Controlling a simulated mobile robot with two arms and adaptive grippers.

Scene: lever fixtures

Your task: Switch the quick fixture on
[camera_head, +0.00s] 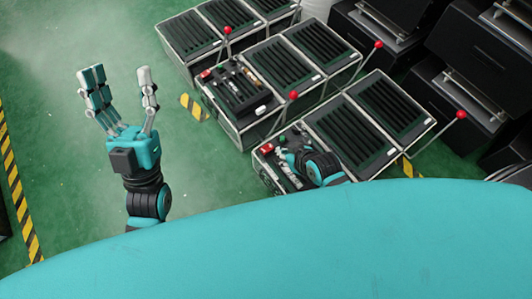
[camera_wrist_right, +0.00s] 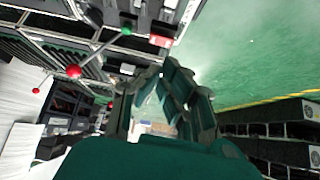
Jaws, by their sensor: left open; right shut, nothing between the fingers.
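The fixtures are dark slotted boxes with metal frames and red-knobbed levers. The nearest fixture (camera_head: 345,136) is at the centre right in the head view. A lever with a red knob (camera_head: 293,94) rises by its far left side, and another red knob (camera_head: 461,115) sticks out at its right. A small red part (camera_head: 267,147) is at its left corner. My right gripper (camera_head: 285,158) is shut and empty over that left end, hiding part of it. In the right wrist view, its fingers (camera_wrist_right: 160,95) are near a red part (camera_wrist_right: 160,40) and a red lever knob (camera_wrist_right: 74,71). My left gripper (camera_head: 117,78) is open above the floor.
A second fixture (camera_head: 307,48) stands behind, with its own red part (camera_head: 206,74) and red knobs (camera_head: 228,30) and (camera_head: 378,44). Black machines (camera_head: 460,60) crowd the right. The green floor (camera_head: 60,110) at the left is clear, with a yellow-black stripe (camera_head: 18,190).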

